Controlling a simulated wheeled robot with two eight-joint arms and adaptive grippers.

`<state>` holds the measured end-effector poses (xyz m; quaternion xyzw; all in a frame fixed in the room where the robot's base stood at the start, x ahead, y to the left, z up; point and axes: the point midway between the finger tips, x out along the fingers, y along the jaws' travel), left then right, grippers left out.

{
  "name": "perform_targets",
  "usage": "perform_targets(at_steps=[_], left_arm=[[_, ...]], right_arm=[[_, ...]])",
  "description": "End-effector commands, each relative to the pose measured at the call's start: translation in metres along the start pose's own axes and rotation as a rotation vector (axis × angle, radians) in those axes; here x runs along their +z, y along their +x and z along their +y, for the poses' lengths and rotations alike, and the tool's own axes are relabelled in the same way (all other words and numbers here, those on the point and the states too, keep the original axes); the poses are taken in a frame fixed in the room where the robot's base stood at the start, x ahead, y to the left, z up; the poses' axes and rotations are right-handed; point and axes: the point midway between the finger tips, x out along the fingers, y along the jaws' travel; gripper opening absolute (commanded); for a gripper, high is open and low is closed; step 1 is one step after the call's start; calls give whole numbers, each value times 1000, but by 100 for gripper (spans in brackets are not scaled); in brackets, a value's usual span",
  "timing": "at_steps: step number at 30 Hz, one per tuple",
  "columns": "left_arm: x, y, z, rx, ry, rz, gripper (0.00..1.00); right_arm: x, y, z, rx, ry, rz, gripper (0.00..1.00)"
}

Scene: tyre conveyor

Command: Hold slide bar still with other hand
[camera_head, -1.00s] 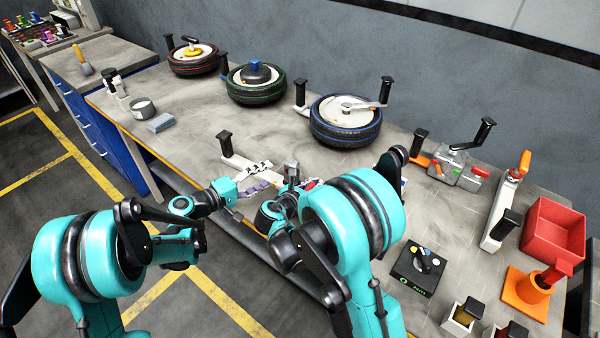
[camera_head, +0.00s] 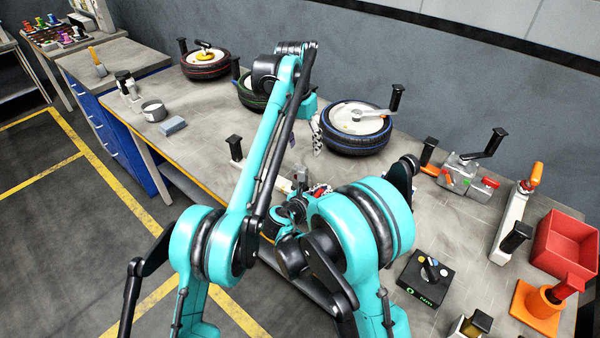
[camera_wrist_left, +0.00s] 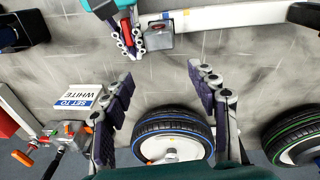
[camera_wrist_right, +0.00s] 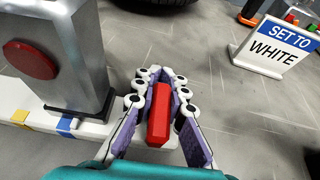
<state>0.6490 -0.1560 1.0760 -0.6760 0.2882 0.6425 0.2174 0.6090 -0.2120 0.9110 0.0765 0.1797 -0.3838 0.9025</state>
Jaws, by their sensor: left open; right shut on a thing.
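The white slide bar (camera_head: 237,162) lies along the table's front edge, with a black upright handle (camera_head: 235,146) at its left end; my arms hide much of it. It crosses the top of the left wrist view (camera_wrist_left: 235,18), carrying a grey block (camera_wrist_left: 159,38). In the right wrist view the bar (camera_wrist_right: 28,112) has blue and yellow marks, and the block (camera_wrist_right: 78,55) has a red round button. My right gripper (camera_wrist_right: 160,85) is shut on a red grip (camera_wrist_right: 159,115) beside the block. My left gripper (camera_wrist_left: 160,85) is open and empty above the table, apart from the bar.
A blue-striped tyre (camera_head: 352,135) stands behind the bar, close to my left gripper. Green-striped (camera_head: 247,95) and red-striped (camera_head: 205,65) tyres stand farther left. A "SET TO WHITE" sign (camera_wrist_right: 276,48) stands on the table. A red bin (camera_head: 567,245) is at the right.

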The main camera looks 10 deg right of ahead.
Motion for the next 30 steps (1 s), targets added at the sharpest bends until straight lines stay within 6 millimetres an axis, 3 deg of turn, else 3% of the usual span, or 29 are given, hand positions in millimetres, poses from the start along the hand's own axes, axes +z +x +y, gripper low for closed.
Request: perform_targets(at_steps=[5,11,14,24,30], left_arm=[[16,-21,4,-64,64,-73,59],[20,-15,2,-76,74,-86,59],[21,-3,2,-75,74,-85,59],[26,63,-3,-74,72,-84,59],[28,88,-5,-74,72,-83,59]], right_arm=[[0,0,0,0,0,0,0],[0,0,0,0,0,0,0],[0,0,0,0,0,0,0],[0,0,0,0,0,0,0],[0,0,0,0,0,0,0]])
